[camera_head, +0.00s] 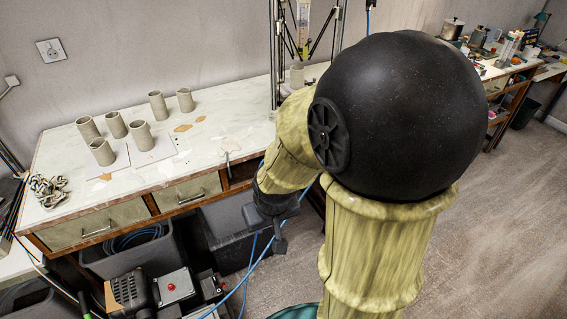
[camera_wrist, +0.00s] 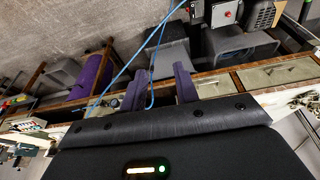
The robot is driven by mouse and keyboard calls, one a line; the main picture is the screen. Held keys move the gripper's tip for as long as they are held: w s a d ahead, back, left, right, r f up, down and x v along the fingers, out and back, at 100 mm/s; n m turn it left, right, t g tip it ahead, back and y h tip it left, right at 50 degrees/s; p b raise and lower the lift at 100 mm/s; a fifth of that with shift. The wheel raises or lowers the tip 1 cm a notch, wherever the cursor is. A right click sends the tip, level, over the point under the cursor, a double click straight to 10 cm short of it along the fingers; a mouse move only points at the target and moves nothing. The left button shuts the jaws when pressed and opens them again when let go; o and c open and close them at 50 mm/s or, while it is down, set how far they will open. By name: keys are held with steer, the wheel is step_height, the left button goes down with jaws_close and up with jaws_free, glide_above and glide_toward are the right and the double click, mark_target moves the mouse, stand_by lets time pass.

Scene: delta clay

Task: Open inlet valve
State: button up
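I cannot pick out an inlet valve for certain in either view. A small grey fitting (camera_head: 228,157) lies at the front edge of the bench top in the head view; I cannot tell if it is a valve. A blue hose (camera_head: 250,262) runs up from the floor behind my gripper. My gripper (camera_head: 279,232) hangs in front of the bench edge, right of the drawers. In the wrist view my gripper (camera_wrist: 159,84) has two purple fingers apart, with nothing held. The blue hose (camera_wrist: 151,72) shows in the gap beyond them, apparently not gripped.
Grey bins (camera_head: 130,255) and a box with a red button (camera_head: 174,288) sit below. Floor at right is clear.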

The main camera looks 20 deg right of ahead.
steer(key=w+d+f+t+h+b, duration=0.1)
steer(key=w+d+f+t+b, duration=0.65)
steer(key=w+d+f, duration=0.4)
steer(key=w+d+f+m+t+y+b, duration=0.1)
steer(key=w+d+f+t+b, duration=0.3)
steer(key=d+t+b, duration=0.3)
steer(key=shift+d+y+b, duration=0.3)
steer(key=shift+d+y, duration=0.1)
steer(key=shift+d, duration=0.45)
steer(key=shift+w+f, duration=0.1)
steer(key=shift+w, duration=0.15)
steer(key=w+p, duration=0.1)
steer(key=w, duration=1.6)
steer(key=shift+a, duration=0.3)
